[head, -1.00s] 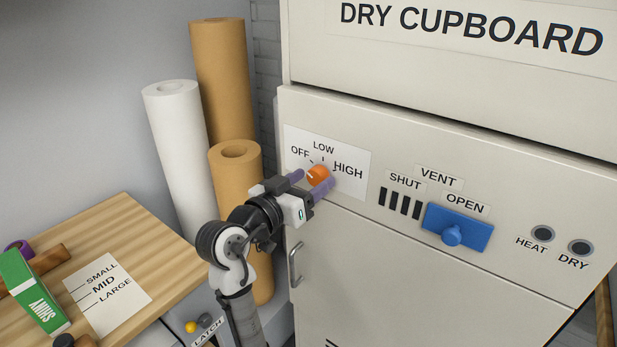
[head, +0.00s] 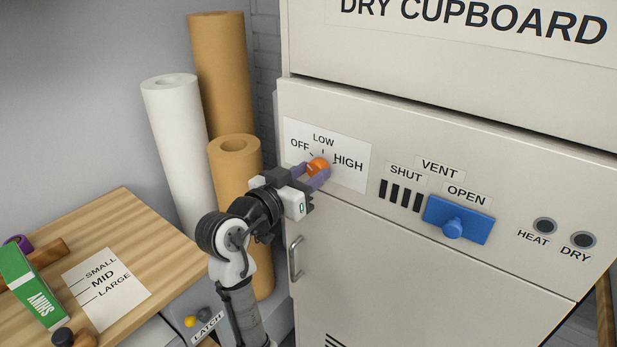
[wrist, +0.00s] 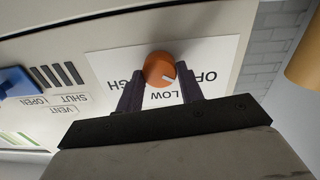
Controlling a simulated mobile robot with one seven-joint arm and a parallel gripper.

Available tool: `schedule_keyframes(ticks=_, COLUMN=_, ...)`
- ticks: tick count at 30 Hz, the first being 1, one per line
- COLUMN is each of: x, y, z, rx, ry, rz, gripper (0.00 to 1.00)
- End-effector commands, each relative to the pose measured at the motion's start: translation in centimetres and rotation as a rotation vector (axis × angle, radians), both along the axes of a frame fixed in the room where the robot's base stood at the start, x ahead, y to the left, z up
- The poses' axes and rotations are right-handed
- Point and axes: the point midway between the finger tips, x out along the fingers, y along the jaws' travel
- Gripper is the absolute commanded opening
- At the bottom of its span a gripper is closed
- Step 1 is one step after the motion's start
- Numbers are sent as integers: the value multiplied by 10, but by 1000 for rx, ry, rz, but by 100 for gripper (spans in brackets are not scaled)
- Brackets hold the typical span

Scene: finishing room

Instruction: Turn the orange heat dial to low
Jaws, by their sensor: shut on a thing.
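The orange heat dial (head: 319,163) sits on a white label plate (head: 352,178) marked OFF, LOW and HIGH, on the front of the dry cupboard. My gripper (head: 313,173) reaches it from the lower left, and its purple fingers are shut on the dial's sides. In the wrist view the dial (wrist: 158,66) shows between the two dark fingers of my gripper (wrist: 161,86), with the labels upside down. The dial's white pointer mark lies on the side between the LOW and OFF labels; its exact heading is hard to tell.
To the right are a blue vent slider (head: 459,220) and two round HEAT and DRY indicators (head: 545,226). A door handle (head: 294,260) is below my gripper. Paper rolls (head: 236,170) stand at the left, behind a wooden bench (head: 150,235).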

Motion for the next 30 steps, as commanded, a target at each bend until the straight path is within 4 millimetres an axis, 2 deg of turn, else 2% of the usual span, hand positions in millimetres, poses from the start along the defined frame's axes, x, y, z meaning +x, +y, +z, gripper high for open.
schedule_keyframes(ticks=8, x=-1, y=0, z=-5, rx=158, ry=-120, rz=1, gripper=14)
schedule_keyframes(ticks=30, x=-1, y=-1, z=-3, rx=675, ry=-492, rz=0, gripper=14)
